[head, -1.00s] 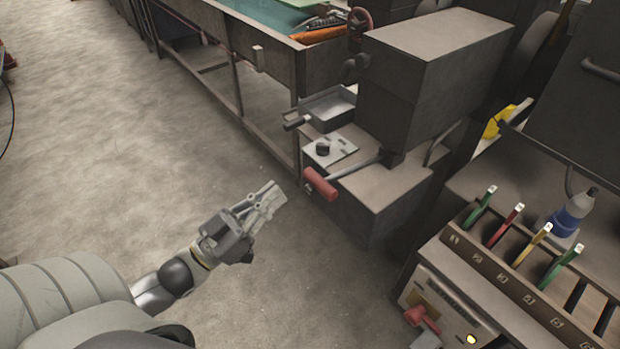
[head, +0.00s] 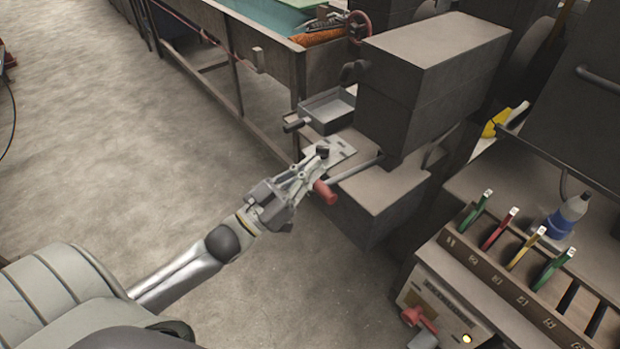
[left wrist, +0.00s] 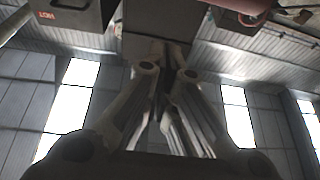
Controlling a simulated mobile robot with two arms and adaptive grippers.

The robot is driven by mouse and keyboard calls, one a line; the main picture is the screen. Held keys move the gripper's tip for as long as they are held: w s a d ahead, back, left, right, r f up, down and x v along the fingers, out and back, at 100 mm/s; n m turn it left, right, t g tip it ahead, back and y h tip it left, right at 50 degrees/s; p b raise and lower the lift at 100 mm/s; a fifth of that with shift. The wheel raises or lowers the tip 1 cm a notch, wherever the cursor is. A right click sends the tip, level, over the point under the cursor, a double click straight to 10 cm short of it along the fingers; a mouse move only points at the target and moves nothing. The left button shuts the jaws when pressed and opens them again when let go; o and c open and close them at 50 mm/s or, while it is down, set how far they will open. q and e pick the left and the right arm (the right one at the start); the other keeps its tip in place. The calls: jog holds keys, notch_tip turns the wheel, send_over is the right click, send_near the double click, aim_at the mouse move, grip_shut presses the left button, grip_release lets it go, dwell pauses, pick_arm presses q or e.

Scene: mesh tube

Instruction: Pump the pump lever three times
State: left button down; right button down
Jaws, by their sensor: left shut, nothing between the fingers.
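The pump lever (head: 326,193) has a red grip on a metal rod that runs to a dark grey block machine. The grip's left part is partly hidden behind my left gripper. My left gripper (head: 312,162) is shut and empty. In the head view its fingers overlap the area just above and left of the red grip; I cannot tell whether they touch it. In the left wrist view the fingers of my left gripper (left wrist: 166,62) converge, and a reddish piece shows at the top right edge. My right gripper is not in view.
The dark block machine (head: 430,70) stands behind the lever, with a shallow metal tray (head: 328,107) beside it. At right are a slotted rack (head: 500,275) with coloured sticks and a control box (head: 440,305) with a red handle. Floor at left is clear.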

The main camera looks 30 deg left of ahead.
pick_arm(q)
jog(key=shift+s+f, duration=0.1)
jog(key=shift+f, duration=1.75)
